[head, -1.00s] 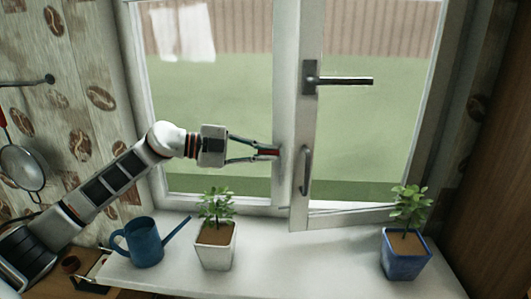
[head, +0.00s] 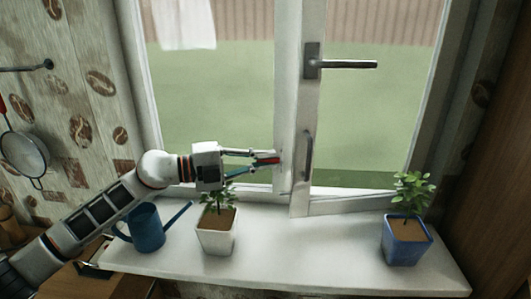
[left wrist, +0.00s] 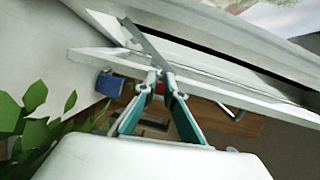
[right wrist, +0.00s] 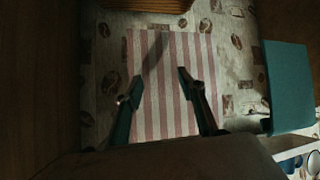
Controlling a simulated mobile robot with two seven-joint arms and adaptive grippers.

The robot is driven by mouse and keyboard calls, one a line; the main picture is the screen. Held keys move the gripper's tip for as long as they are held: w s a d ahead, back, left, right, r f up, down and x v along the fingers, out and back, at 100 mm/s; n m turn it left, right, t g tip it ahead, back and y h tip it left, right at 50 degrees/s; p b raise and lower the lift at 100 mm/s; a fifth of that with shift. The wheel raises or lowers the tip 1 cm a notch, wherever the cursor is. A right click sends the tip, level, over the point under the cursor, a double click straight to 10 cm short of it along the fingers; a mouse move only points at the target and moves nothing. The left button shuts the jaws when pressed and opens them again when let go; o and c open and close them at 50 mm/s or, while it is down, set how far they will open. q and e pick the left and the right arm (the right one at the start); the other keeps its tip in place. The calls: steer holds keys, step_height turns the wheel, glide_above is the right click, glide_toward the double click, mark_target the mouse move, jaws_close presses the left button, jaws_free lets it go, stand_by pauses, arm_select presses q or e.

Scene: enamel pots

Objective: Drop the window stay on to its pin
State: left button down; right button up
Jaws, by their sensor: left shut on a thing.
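My left gripper (head: 278,160) is at the lower middle of the window, in front of the central frame post and left of the ajar right sash (head: 300,195). In the left wrist view its fingers (left wrist: 158,74) close together on a grey metal bar, which looks like the window stay (left wrist: 143,40). The bar runs up and left from the fingertips. I cannot make out the pin clearly. A small dark piece shows low on the frame in the head view, too small to identify.
On the white sill (head: 310,255) stand a blue watering can (head: 147,230), a white potted plant (head: 216,238) just below my left gripper, and a blue potted plant (head: 407,245) at right. The sash carries a handle (head: 340,64). The sill between the plants is clear.

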arm_select(q)
steer(key=shift+s+f, duration=0.25)
steer(key=shift+f, duration=0.1)
stand_by(0.3)
steer(key=c, duration=2.1)
jaws_free()
steer(key=shift+c, duration=0.2)
steer(key=v, duration=1.2)
